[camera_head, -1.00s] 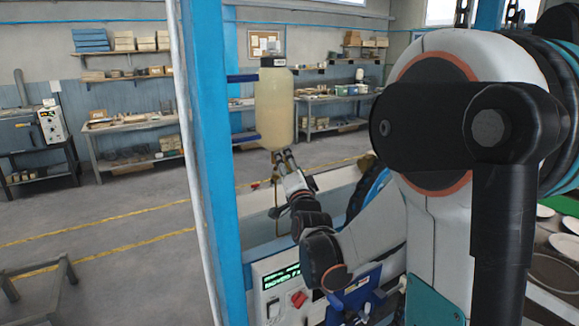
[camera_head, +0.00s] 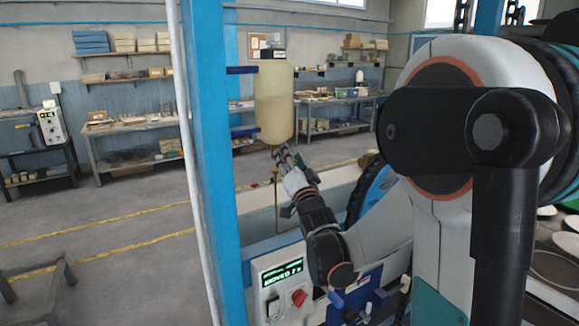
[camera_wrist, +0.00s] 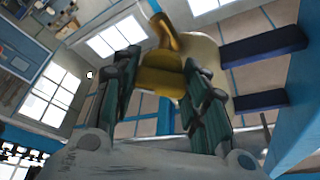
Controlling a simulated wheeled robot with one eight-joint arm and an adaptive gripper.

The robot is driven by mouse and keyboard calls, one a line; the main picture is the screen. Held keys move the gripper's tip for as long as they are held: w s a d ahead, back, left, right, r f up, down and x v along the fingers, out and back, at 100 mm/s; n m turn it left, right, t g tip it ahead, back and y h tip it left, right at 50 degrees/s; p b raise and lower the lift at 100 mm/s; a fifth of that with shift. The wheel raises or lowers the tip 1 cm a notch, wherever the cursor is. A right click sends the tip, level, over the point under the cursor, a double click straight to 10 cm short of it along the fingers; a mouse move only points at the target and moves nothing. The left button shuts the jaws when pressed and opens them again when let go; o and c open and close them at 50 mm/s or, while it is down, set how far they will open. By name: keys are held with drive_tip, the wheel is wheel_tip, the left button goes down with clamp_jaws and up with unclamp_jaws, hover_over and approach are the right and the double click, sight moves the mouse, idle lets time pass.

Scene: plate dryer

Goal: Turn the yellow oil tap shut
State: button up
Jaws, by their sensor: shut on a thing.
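The yellow oil tap (camera_wrist: 160,80) shows in the wrist view between the two teal-and-grey fingers of my gripper (camera_wrist: 160,66). Its orange-yellow handle (camera_wrist: 164,34) points up in the picture, past the fingertips. My gripper is shut on the tap. In the head view my gripper (camera_head: 282,153) reaches up just under the pale yellow oil tank (camera_head: 274,105). The tap itself is too small and partly hidden by the fingers there. A thin brass pipe (camera_head: 276,205) runs down below the tank.
A blue post (camera_head: 211,150) stands left of the tank, with dark blue brackets (camera_head: 243,70) reaching to it. A control panel with a lit display (camera_head: 282,275) and a red switch (camera_head: 299,298) is below my arm. Workbenches line the far wall.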

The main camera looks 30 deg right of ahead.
drive_tip(key=n+y+b, duration=0.1)
drive_tip(key=n, duration=0.2)
drive_tip(key=n+t+y+b, duration=0.1)
drive_tip(key=n, duration=0.2)
drive_tip(key=shift+f, duration=0.15)
drive_tip(key=shift+n+t+y+b, duration=0.15)
drive_tip(key=shift+n+y+b, duration=0.25)
drive_tip(key=shift+n+y, duration=0.8)
drive_tip(key=shift+n+t+y+b, duration=0.15)
drive_tip(key=shift+n+y+b, duration=0.35)
drive_tip(key=shift+n, duration=1.2)
drive_tip(key=o, duration=1.1)
drive_tip(key=v, duration=1.2)
